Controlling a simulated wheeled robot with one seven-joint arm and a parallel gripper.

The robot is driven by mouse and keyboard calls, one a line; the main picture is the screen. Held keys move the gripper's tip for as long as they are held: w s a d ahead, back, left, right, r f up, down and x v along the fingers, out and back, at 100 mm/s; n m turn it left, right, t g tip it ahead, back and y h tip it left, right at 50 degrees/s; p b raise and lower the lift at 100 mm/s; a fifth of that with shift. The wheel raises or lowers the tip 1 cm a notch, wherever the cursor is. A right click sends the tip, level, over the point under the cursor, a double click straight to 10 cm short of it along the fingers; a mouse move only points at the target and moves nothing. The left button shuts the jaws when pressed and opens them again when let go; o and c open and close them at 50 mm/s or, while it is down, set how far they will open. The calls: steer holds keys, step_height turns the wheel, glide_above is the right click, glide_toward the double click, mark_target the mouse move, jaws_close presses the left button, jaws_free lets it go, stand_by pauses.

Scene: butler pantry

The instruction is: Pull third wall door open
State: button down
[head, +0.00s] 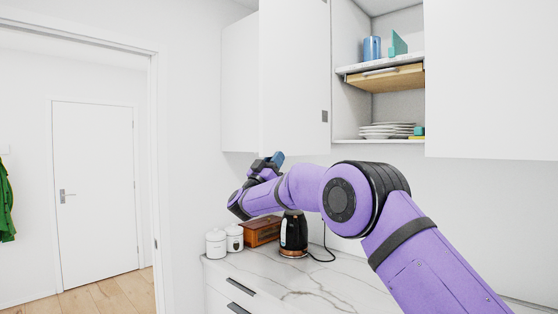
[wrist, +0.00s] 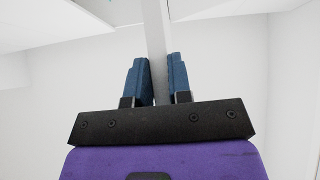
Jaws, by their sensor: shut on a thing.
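A white wall door (head: 294,80) hangs open beside the open wall cabinet, with a small grey handle (head: 325,116) low near its right edge. My gripper (head: 277,158) is at the lower edge of this door, toward its left side. In the wrist view, my gripper (wrist: 157,82) has its two blue fingers on either side of a thin white panel (wrist: 157,40), seen edge-on, and is shut on it. I cannot tell from the frames which numbered door this is.
The open cabinet holds a blue cup (head: 372,48), a wooden tray (head: 386,80) and stacked plates (head: 387,131). Below, the marble counter (head: 300,278) carries a black kettle (head: 293,234), a wooden box (head: 262,231) and white canisters (head: 216,243). A doorway is at left.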

steer(key=shift+r, duration=0.15)
steer(key=c, duration=1)
jaws_free()
steer(key=shift+d, duration=0.1)
steer(key=shift+c, duration=0.2)
steer(key=v, duration=1.1)
steer(key=shift+w, duration=0.15)
